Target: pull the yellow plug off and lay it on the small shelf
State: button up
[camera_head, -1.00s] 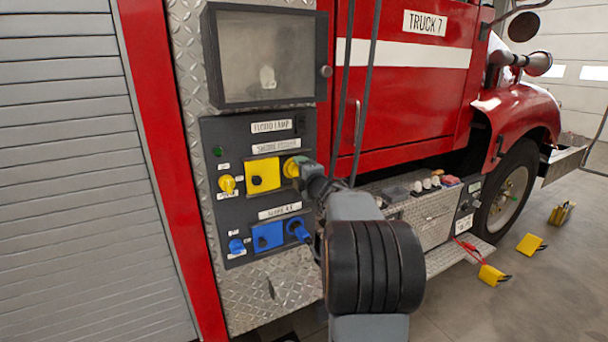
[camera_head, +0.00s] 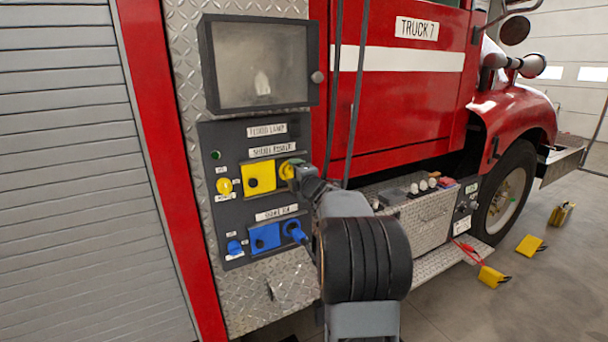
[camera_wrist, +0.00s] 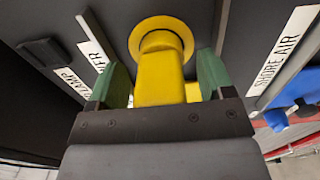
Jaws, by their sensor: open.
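The yellow plug (camera_wrist: 158,75) sits in its round yellow socket on the dark panel, seen close up in the wrist view. In the head view the plug (camera_head: 286,170) is mostly hidden behind my gripper (camera_head: 300,172). In the wrist view my gripper (camera_wrist: 157,82) has its two green fingers on either side of the plug body, with a narrow gap visible at each side. The jaws are open. I cannot make out the small shelf for certain; the ledge with several small items (camera_head: 425,205) is to the right of the panel.
A blue plug (camera_head: 294,230) sits just below the yellow one, beside a blue cover. A yellow square cover (camera_head: 262,178) and yellow knob (camera_head: 224,186) are to the left. Dark hoses (camera_head: 358,100) hang close to my arm. Yellow chocks (camera_head: 530,245) lie on the floor.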

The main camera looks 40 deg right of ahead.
jog(key=shift+w+a+r, duration=0.2)
jog(key=shift+r, duration=0.1)
dwell(0.4)
